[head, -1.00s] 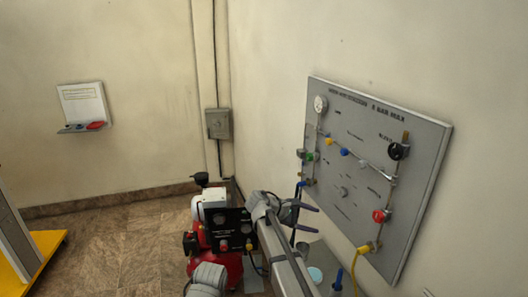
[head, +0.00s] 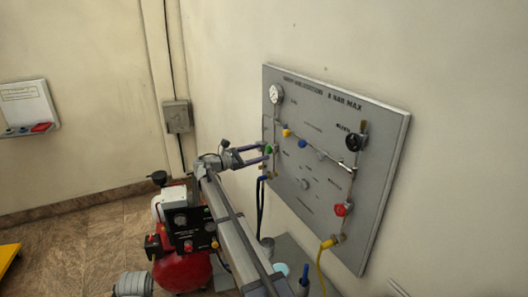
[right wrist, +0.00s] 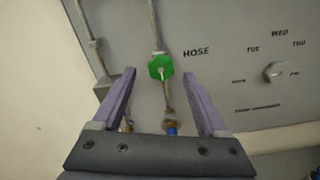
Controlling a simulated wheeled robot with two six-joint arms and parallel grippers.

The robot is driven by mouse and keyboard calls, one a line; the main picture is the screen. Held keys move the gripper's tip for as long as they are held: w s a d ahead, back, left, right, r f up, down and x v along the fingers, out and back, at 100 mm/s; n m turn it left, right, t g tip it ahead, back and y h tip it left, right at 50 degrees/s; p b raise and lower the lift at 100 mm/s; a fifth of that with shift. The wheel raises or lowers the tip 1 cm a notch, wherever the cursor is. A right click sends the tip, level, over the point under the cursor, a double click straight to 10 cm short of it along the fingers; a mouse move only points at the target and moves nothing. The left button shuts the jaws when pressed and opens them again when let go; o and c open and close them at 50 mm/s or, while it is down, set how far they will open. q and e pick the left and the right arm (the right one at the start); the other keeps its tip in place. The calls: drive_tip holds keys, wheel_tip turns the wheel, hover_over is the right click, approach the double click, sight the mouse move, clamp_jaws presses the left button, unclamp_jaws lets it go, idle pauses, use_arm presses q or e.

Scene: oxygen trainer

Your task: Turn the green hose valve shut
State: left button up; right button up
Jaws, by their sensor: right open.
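The green hose valve (head: 268,149) is a small knob on the left side of the grey wall panel (head: 385,130). In the right wrist view the green valve (right wrist: 160,67) sits on a thin vertical pipe, left of the word HOSE. My right gripper (head: 266,153) reaches to the panel's left edge, its fingers at the valve. In the right wrist view the open purple fingers (right wrist: 161,75) stand to either side of the valve, with space between each finger and it; contact does not show. My left gripper is not in view.
The panel also carries a red valve (head: 342,209), a black knob (head: 355,142), a gauge (head: 276,93) and a yellow hose (head: 321,268). A red compressor (head: 183,270) stands on the floor to the left. A grey wall box (head: 178,116) hangs behind.

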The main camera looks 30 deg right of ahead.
sight(267, 150)
drive_tip(key=shift+s+d, duration=0.1)
drive_tip(key=shift+d, duration=1.5)
clamp_jaws()
